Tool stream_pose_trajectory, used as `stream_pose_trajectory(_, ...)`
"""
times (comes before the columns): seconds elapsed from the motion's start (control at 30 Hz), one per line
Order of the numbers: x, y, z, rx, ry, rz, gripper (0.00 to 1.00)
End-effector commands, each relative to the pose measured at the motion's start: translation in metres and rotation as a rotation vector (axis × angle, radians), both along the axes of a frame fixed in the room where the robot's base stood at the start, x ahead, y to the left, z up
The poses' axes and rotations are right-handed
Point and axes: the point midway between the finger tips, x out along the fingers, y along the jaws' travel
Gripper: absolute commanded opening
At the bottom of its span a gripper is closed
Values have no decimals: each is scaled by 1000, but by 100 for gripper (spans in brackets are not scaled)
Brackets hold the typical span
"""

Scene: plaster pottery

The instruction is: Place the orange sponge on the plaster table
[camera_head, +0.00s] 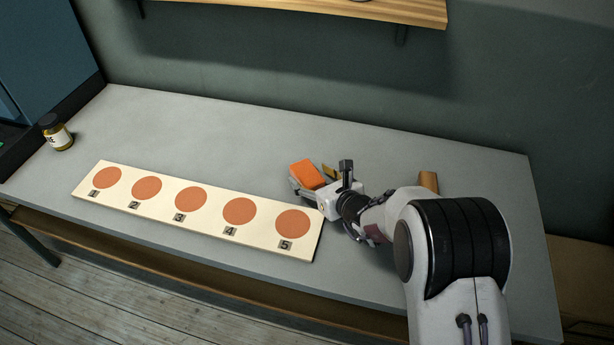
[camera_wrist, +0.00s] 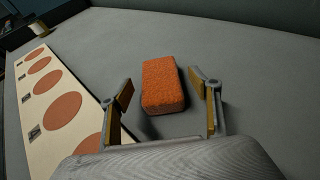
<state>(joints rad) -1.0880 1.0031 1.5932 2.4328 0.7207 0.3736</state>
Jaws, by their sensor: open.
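The orange sponge (camera_head: 307,174) is a small block near the middle of the grey plaster table (camera_head: 400,150), behind the right end of the numbered board. In the wrist view the sponge (camera_wrist: 163,85) lies between and slightly ahead of the two fingers. My gripper (camera_head: 317,178) is open around the sponge's near end, and in the wrist view my gripper (camera_wrist: 168,98) shows a gap on both sides of it. A dark shadow lies under the sponge's near end; I cannot tell whether it rests fully on the table (camera_wrist: 230,50).
A cream board (camera_head: 215,234) with several numbered orange circles lies left of my gripper. A labelled jar (camera_head: 57,133) stands at the far left. A tan object (camera_head: 428,181) lies behind my arm. A wooden shelf (camera_head: 350,10) hangs above. The table's back is clear.

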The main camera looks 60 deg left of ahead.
Motion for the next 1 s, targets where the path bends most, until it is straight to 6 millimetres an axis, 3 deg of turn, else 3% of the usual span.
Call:
stream_pose_trajectory(0.33, -1, 24, -10, -1, 0, 1, 62)
stream_pose_trajectory(0.93, 0, 27, -11, 0, 1, 0, 62)
stream_pose_trajectory(0.97, 0, 27, -11, 0, 1, 0, 60)
stream_pose_trajectory(1.0, 0, 27, -11, 0, 0, 0, 50)
